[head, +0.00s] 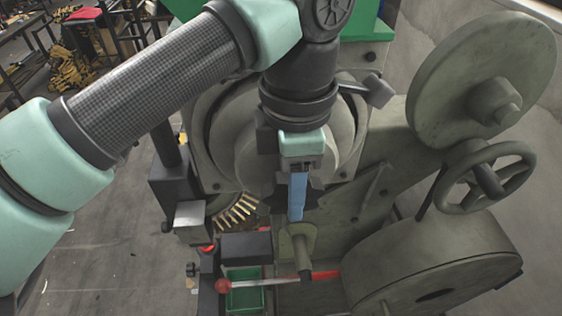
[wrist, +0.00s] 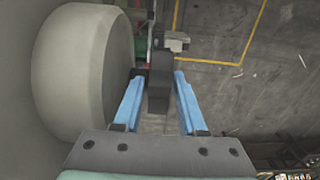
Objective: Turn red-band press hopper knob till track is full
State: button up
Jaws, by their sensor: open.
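My gripper (head: 297,212) points down in front of the press's large pale round drum (head: 250,150). In the wrist view my gripper (wrist: 158,76) is open, its two blue fingers apart. A dark block (wrist: 157,90) shows between or beyond them; I cannot tell its distance. A big rounded grey body (wrist: 80,75) fills the left of that view, beside the left finger. Brass-coloured pins (head: 235,212) fan out below the drum. I cannot make out the hopper knob or how full the track is; my arm and gripper hide part of the press front.
A lever with a red ball end (head: 222,286) crosses above a green tray (head: 245,292). A handwheel (head: 485,178) and large discs stand at the right. A grey-headed handle (head: 380,92) juts out at upper right of the drum. Open floor (head: 110,240) lies at left.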

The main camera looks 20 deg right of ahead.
jog(key=shift+f, duration=0.15)
grip_shut()
jog(key=shift+f+h+b, duration=0.15)
jog(key=shift+h+b, duration=0.15)
jog(key=shift+b, duration=0.3)
jog(key=h+b, duration=0.2)
jog(key=b, duration=0.2)
jog(key=shift+a+f+g, duration=0.15)
jog(key=shift+f+g, duration=0.05)
jog(key=shift+g, duration=0.2)
jog(key=g+h+b, duration=0.1)
jog(key=h+b, duration=0.3)
jog(key=b, duration=0.2)
jog(key=shift+w+a+f+h+b, duration=0.1)
jog(key=shift+h+b, duration=0.2)
jog(key=shift+h, duration=0.1)
jog(key=h+b, duration=0.2)
jog(key=b, duration=0.1)
jog(key=g+h+b, duration=0.1)
jog(key=h+b, duration=0.1)
jog(key=b, duration=0.1)
jog(key=shift+a+g, duration=0.1)
jog(key=shift+g, duration=0.2)
jog(key=h+b, duration=0.2)
jog(key=b, duration=0.1)
jog(key=shift+g+h+b, duration=0.3)
jog(key=shift+b, duration=0.1)
